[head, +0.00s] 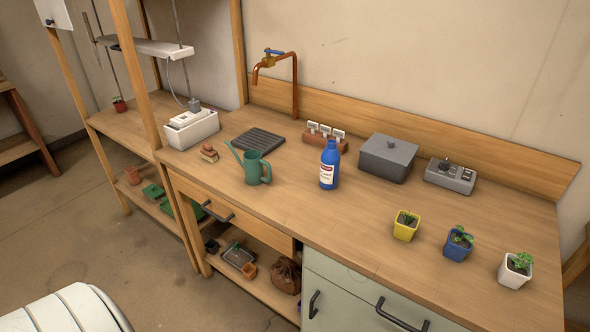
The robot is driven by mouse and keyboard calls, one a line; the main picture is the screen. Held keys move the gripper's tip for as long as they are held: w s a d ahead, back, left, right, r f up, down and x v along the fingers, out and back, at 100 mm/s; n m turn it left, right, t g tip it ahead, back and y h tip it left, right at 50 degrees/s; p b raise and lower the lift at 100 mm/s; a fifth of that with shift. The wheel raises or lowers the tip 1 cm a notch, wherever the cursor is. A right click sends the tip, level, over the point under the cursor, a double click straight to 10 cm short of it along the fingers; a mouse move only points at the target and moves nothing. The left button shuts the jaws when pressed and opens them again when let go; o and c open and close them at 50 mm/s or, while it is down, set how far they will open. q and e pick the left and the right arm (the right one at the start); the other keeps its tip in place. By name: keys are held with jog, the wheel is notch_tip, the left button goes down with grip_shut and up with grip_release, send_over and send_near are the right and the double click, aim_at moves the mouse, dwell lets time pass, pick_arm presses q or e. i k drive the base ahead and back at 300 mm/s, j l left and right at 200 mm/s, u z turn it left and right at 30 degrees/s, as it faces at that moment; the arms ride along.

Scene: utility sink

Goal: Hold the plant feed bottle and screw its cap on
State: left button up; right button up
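The plant feed bottle (329,165) is blue with a white and red label. It stands upright on the wooden worktop, near the middle of the head view. Its top is blue too, and I cannot tell at this size whether that is a cap or a bare neck. I do not see a separate loose cap anywhere. Neither of my grippers shows in the head view, and nothing is touching the bottle.
A green watering can (256,168) stands left of the bottle. Behind are a copper tap (294,84), a brick-coloured holder (325,140) with white tags and a grey lidded box (386,159). Several potted seedlings (457,246) stand at the right. The worktop before the bottle is clear.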

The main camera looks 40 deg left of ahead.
aim_at(330, 157)
jog(key=u, duration=1.15)
